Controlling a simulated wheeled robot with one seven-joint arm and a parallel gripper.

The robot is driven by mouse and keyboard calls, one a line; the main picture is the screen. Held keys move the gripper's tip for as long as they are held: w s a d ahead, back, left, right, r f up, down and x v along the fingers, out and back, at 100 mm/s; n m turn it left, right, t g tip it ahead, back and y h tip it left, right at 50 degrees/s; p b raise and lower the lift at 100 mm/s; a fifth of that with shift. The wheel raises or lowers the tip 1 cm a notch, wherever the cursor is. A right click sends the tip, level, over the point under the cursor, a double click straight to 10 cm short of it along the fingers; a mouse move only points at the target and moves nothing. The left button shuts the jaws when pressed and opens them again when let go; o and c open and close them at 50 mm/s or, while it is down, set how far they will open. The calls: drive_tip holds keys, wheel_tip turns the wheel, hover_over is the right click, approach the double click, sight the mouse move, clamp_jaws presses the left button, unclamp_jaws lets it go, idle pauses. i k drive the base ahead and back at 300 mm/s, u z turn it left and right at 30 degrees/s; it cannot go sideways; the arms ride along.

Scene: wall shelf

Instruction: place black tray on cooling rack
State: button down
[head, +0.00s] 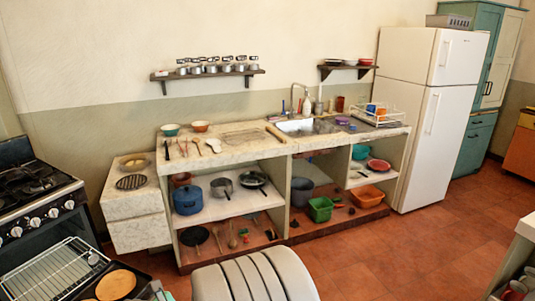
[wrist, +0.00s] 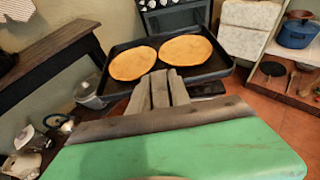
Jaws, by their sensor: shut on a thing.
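The black tray (wrist: 215,70) is held out in front of my gripper (wrist: 160,85) in the wrist view. Its two grey fingers are shut on the tray's near edge. Two round, flat, golden-brown pieces (wrist: 134,63) lie in the tray, side by side. In the head view the tray (head: 141,278) is at the bottom left, partly cut off by the frame. A pale wire rack (head: 52,268), apparently the cooling rack, lies left of the tray, in front of the stove. The tray is close beside this rack; I cannot tell whether they touch.
The black stove (head: 35,195) stands at the left. A stone counter (head: 225,150) with a sink runs along the wall, with pots on the shelves beneath. A dark round grate (head: 131,182) lies on the low counter block. Open red tiled floor (head: 370,245) is at the right.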

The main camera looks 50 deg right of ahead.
sight(240, 135)
drive_tip(key=u, duration=0.05)
drive_tip(key=k, duration=0.25)
drive_tip(key=z, duration=1.2)
drive_tip(key=i, duration=2.05)
drive_tip(key=u, duration=0.4)
